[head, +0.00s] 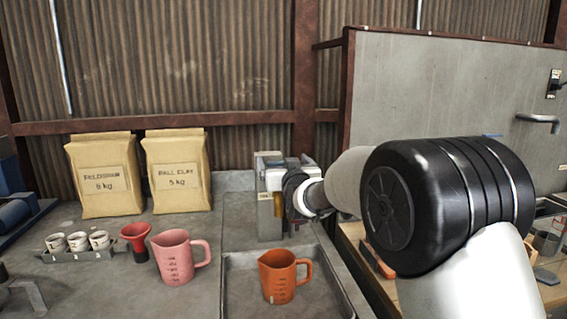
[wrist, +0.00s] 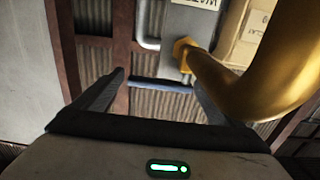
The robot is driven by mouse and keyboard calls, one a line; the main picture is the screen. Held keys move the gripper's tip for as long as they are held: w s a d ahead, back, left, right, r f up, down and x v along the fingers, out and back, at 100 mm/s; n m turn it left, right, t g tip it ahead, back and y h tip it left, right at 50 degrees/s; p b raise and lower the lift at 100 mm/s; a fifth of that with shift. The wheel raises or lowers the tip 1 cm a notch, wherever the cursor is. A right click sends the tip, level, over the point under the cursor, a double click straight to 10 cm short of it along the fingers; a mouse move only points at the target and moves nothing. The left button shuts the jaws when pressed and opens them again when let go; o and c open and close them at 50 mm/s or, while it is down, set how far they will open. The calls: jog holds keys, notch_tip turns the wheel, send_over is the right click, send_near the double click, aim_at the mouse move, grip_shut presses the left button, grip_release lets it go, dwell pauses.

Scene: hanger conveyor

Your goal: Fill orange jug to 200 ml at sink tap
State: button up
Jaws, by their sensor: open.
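The orange jug (head: 278,278) stands upright in the shallow sink basin (head: 237,296), handle to the right. Its inside is too small to read for water. The tap's grey body (head: 268,190) stands behind the basin; its brass spout (head: 278,206) shows partly beside my arm. My gripper is at the tap, its fingers largely hidden in the head view. In the wrist view my gripper (wrist: 158,78) is open, with a blue bar (wrist: 165,86) showing between the fingers. The brass pipe (wrist: 255,85) passes close by the right finger. I cannot tell whether either finger touches anything.
A pink jug (head: 176,260) and a red funnel (head: 136,242) stand left of the basin. Several small cups sit in a rack (head: 80,255). Two paper sacks (head: 104,176) stand behind. A grey panel (head: 440,85) rises at the right, above a wooden bench (head: 362,262).

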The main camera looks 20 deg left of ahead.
jog(key=c, duration=1.5)
jog(key=shift+s+a+r+m+t+h, duration=0.1)
jog(key=shift+s+m+t+h, duration=0.1)
jog(key=shift+m+h, duration=0.25)
jog(key=shift+s+a+r+m+t+h, duration=0.1)
jog(key=shift+m+t+h, duration=0.15)
jog(key=shift+h, duration=0.3)
jog(key=h+p, duration=0.1)
jog(key=m+p, duration=0.1)
jog(key=p, duration=0.1)
jog(key=shift+s+d+r+t+h, duration=0.1)
jog(key=shift+s+r+t+h, duration=0.05)
jog(key=shift+r+t+h, duration=0.2)
jog(key=shift+m+h+p, duration=0.4)
jog(key=shift+h+p, duration=0.05)
jog(key=shift+p, duration=0.35)
jog(key=shift+s+d+f+m+h+p, duration=0.1)
jog(key=shift+d+f+m+h+p, duration=0.15)
jog(key=shift+f+m+h+p, duration=0.35)
jog(key=shift+r, duration=0.2)
jog(key=o, duration=1.5)
jog(key=shift+f, duration=0.1)
